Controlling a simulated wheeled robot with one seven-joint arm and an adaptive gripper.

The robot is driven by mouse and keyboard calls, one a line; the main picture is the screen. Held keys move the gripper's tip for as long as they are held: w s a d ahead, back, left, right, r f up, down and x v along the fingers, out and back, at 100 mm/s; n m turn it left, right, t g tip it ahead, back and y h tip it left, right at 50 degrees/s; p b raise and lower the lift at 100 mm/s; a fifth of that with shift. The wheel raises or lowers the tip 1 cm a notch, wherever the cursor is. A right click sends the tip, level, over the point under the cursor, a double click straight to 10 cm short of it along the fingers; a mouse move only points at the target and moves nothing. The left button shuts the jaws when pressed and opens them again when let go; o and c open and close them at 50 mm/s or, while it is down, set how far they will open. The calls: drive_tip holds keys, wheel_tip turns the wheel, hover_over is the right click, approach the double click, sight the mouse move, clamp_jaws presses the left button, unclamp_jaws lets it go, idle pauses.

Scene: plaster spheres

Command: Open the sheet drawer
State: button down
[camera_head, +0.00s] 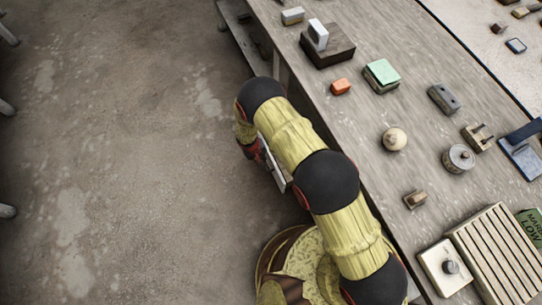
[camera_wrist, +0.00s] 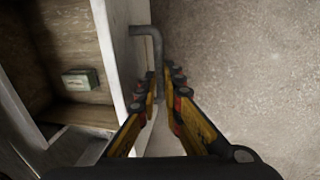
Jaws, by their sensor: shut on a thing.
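The sheet drawer shows in the wrist view as a pale front panel (camera_wrist: 118,50) with a brown wooden interior behind it on the left. That interior is in sight from above, so the drawer stands at least partly open. A grey bar handle (camera_wrist: 146,31) sticks out from the front. My gripper (camera_wrist: 161,80) is shut on the handle, with one finger on each side of it. In the head view, a pale strip of the front (camera_head: 274,165) shows beside my arm. My arm hides most of the drawer and the gripper's fingertips there.
A small green box (camera_wrist: 81,79) lies in the wooden interior. The worktable (camera_head: 345,120) carries several blocks, a round knob-like piece (camera_head: 394,139), a lidded pot (camera_head: 459,158) and a slatted rack (camera_head: 497,255). The concrete floor (camera_head: 130,150) left of the table is clear.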

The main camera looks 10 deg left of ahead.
drive_tip(key=shift+s+a, duration=0.45)
drive_tip(key=shift+a, duration=0.3)
drive_tip(key=c, duration=2.2)
unclamp_jaws()
drive_tip(key=shift+r, duration=0.1)
wheel_tip(320, 180, up, 12)
drive_tip(key=s+a, duration=0.1)
drive_tip(key=shift+a+f, duration=0.2)
drive_tip(key=shift+a, duration=0.2)
drive_tip(key=shift+s, duration=0.1)
